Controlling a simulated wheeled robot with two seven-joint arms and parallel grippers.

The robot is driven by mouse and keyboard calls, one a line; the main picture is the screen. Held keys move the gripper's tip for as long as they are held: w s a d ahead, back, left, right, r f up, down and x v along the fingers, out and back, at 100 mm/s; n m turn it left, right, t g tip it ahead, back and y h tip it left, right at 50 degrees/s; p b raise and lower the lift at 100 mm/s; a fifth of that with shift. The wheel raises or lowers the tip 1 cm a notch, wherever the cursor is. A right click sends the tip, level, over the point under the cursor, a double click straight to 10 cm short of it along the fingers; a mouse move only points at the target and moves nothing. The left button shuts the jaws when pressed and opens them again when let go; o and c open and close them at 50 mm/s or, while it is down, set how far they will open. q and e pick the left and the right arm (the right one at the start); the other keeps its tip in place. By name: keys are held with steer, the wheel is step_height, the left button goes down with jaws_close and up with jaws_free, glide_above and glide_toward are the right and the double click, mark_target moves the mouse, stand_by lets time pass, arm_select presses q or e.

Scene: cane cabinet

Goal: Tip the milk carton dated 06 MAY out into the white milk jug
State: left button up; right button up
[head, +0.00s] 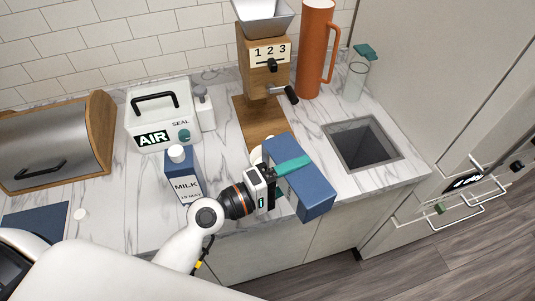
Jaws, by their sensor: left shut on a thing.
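My left gripper (290,166) is shut on a blue carton (311,192), held tipped over above the counter. Its date and its opening do not show; a flat end faces the near right. A small piece of something white (256,155), perhaps the white milk jug, shows just left of the carton's far end, mostly hidden behind carton and gripper. I cannot tell whether milk is flowing. Another blue milk carton (184,178), with a white cap and a label that seems to read 19 MAY, stands upright left of my gripper. My right gripper is not in view.
A wooden grinder marked 1 2 3 (265,62), an orange pitcher (314,50) and a glass bottle (355,80) stand behind. A sink (362,145) opens at right.

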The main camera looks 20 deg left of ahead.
mark_target(289, 156)
arm_select(q)
steer(key=shift+w+a+r+n+p, duration=0.15)
steer(key=shift+r+n+p, duration=0.65)
steer(key=shift+p, duration=0.4)
steer(key=shift+w+a+r+n+p, duration=0.1)
steer(key=shift+a+r+n+p, duration=0.05)
steer(key=shift+r+n+p, duration=0.85)
steer(key=shift+w+a+r+n+p, duration=0.3)
steer(key=shift+r+n+p, duration=0.4)
steer(key=shift+p, duration=0.55)
steer(key=shift+w+a+r+n+p, duration=0.4)
steer(key=shift+n+p, duration=0.4)
steer(key=shift+p, duration=0.4)
steer(key=shift+s+d, duration=0.1)
